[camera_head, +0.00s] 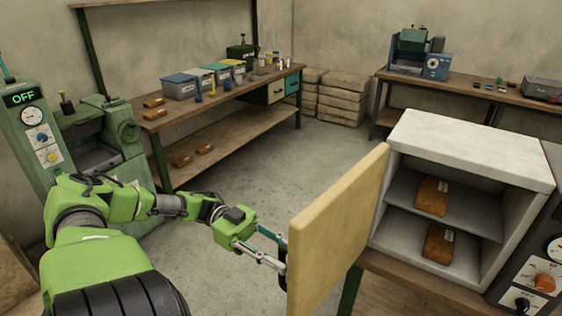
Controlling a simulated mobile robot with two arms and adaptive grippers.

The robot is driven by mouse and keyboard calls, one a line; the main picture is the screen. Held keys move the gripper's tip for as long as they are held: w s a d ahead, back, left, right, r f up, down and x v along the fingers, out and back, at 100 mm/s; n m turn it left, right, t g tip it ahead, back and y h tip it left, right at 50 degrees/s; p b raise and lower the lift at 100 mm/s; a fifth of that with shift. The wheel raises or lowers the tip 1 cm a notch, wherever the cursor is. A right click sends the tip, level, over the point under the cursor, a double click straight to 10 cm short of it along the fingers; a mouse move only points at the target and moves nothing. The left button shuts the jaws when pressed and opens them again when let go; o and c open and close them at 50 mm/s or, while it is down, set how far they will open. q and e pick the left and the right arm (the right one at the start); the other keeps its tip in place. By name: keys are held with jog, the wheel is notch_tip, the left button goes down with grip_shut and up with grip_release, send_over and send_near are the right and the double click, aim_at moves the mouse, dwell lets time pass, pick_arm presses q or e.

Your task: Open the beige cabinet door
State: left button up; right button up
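The beige cabinet door (335,228) stands swung wide open, hinged at the left front edge of the white cabinet (470,150). Its broad outer face is turned toward the left. Inside the cabinet, two orange-brown items with small labels lie on the shelves, an upper one (432,196) and a lower one (438,243). My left gripper (280,262) is at the near left edge of the door. Its fingertips are partly hidden by the door, so I cannot tell whether they grip a handle or are apart. My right gripper is not in view.
The cabinet stands on a wooden table (420,292), with a dial panel (540,280) at its right. A green machine (35,130) marked OFF stands at left. A workbench (225,103) holds bins and tools behind. The grey floor between (270,160) is clear.

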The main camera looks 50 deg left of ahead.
pick_arm(q)
jog(key=shift+a, duration=0.1)
jog(key=v, duration=1.2)
